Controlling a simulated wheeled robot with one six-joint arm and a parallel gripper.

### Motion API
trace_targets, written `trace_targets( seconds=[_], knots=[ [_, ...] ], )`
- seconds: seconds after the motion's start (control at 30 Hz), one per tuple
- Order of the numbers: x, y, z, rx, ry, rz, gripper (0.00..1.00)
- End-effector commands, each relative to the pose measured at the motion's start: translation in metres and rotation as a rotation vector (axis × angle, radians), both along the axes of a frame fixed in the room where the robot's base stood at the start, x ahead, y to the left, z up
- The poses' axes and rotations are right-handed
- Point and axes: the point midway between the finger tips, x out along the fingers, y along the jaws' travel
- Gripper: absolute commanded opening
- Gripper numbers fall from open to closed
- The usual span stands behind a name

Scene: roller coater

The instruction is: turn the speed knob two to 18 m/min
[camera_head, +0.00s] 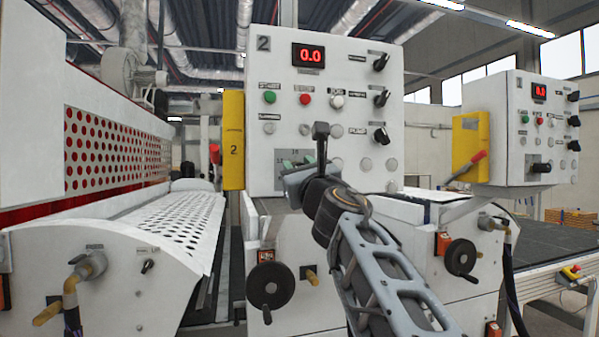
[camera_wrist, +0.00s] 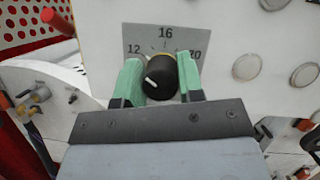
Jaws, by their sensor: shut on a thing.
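The speed knob (camera_wrist: 163,72) is black with a white pointer mark, on a grey dial plate (camera_wrist: 166,33) in the wrist view. The plate shows 12, 16 and a partly covered number on the right. The white mark lies on the knob's left side. My gripper (camera_wrist: 160,76) has its two green fingers shut on the knob, one at each side. In the head view my gripper (camera_head: 293,164) is at the dial plate (camera_head: 283,176), low on the panel marked 2 (camera_head: 350,90); the knob is hidden there. The red display (camera_head: 310,56) on this panel reads 0.0.
Green (camera_head: 270,97), red (camera_head: 305,99) and white (camera_head: 337,101) buttons and several black knobs sit above my gripper. A second panel (camera_head: 515,150) stands at the right. A perforated cover (camera_head: 170,225) is at the left, with handwheels (camera_head: 270,286) below.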

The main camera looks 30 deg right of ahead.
Motion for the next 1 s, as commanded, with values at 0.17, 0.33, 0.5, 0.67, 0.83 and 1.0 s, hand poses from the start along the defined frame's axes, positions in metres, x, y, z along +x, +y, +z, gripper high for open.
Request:
trace_targets(
  seconds=[0.17,0.33,0.5,0.67,0.83,1.0],
  knots=[
    [0.0005,0.0005,-0.0031,0.130,-0.026,0.002,0.11],
    [0.0005,-0.0002,-0.0020,0.242,-0.048,0.001,0.11],
    [0.0004,-0.0005,-0.0016,0.316,-0.062,0.001,0.11],
    [0.0002,-0.0003,-0.0015,0.390,-0.079,0.001,0.11],
    [0.0004,-0.0001,-0.0021,0.508,-0.102,0.003,0.11],
    [0.0006,-0.0007,-0.0022,0.666,-0.134,0.002,0.11]
  ],
)
